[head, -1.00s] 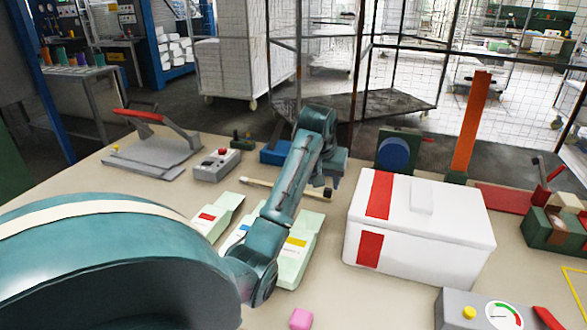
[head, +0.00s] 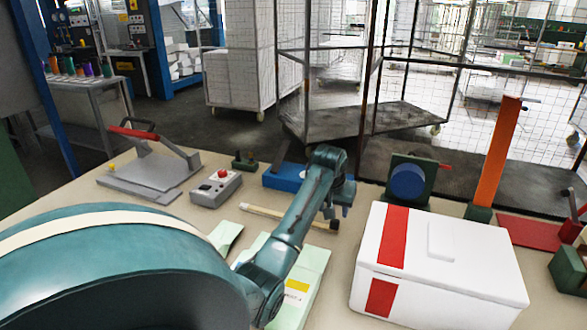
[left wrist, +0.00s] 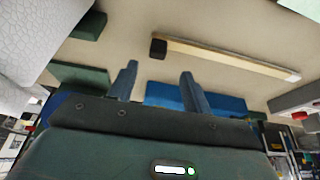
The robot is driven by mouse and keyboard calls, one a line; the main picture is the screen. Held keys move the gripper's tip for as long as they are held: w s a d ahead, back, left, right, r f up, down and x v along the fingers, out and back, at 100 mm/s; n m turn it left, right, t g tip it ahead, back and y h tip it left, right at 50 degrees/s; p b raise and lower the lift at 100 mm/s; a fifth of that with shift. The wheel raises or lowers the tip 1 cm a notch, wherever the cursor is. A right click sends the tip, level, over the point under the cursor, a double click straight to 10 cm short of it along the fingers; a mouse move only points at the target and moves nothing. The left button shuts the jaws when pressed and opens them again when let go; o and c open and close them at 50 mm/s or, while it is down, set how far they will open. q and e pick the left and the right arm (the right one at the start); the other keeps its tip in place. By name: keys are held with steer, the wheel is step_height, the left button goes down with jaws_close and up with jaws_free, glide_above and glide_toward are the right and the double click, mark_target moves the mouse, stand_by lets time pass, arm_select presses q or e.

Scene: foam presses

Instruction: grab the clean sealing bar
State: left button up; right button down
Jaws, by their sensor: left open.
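A long, thin, pale wood-coloured bar (head: 275,214) with a black end lies on the table behind my left arm, which hides part of it. It also shows in the left wrist view (left wrist: 225,57), where its pale length looks clean. My left gripper (head: 337,208) is above the table near the bar's black end. In the left wrist view, its two blue-grey fingers (left wrist: 159,70) are apart with nothing between them. The bar lies beyond the fingertips, its black end roughly in line with the gap. My right gripper is not in view.
A white box with red stripes (head: 440,255) stands right of my arm. A blue block (head: 285,177) lies behind the bar. A grey button box (head: 216,188) and a lever press (head: 150,170) stand at left. Pale green pads (head: 312,265) lie in front.

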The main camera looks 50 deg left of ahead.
mark_target(335, 220)
arm_select(q)
steer(key=x, duration=0.5)
steer(key=shift+w+d+f+p, duration=0.1)
steer(key=shift+d+f+p, duration=0.15)
steer(key=shift+f+p, duration=0.15)
steer(key=shift+r, duration=0.1)
jaws_close()
